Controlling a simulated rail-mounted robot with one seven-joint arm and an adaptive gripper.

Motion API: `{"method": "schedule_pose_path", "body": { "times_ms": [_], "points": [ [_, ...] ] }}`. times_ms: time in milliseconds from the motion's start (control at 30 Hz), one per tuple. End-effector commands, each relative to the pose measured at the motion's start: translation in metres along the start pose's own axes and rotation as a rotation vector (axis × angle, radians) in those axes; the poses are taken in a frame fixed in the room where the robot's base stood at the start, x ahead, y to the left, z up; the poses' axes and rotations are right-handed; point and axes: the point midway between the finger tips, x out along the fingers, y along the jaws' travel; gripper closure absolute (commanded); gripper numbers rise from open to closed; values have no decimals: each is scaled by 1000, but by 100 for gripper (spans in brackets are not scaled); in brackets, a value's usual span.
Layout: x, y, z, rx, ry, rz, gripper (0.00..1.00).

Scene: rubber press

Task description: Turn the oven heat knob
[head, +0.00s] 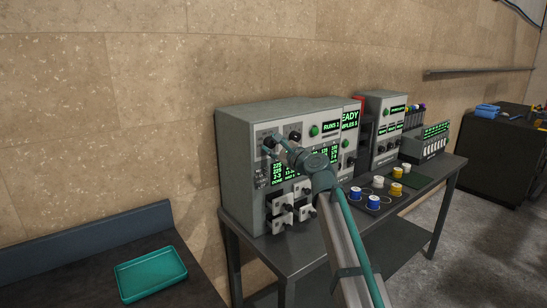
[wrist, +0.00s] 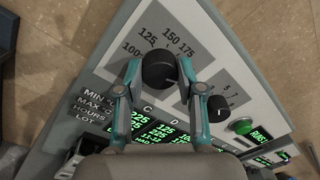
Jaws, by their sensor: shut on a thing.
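The oven heat knob (wrist: 159,68) is a black round knob on a grey dial plate marked 100, 125, 150 and 175 in the wrist view. My gripper (wrist: 159,77) has one teal finger on each side of this knob and is shut on it. In the head view my gripper (head: 273,141) reaches the upper left of the grey oven panel (head: 246,165), and the gripped knob is mostly hidden behind it. The knob's pointer direction is hard to make out.
A smaller black knob (wrist: 217,107) and a green button (wrist: 242,126) sit right of the gripped knob. Green displays (wrist: 150,130) lie below. Several white and coloured spools (head: 373,202) stand on the table (head: 420,198). A teal tray (head: 150,274) lies on the left bench.

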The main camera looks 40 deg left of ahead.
Motion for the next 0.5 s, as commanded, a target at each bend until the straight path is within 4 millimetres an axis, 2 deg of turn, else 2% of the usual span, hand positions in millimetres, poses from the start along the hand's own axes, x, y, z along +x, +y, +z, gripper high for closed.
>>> {"method": "schedule_pose_path", "body": {
  "times_ms": [33, 500],
  "points": [
    [1, 4, -5, -46, -4, -1, 97],
    [1, 4, -6, -492, -27, -7, 97]
  ]
}}
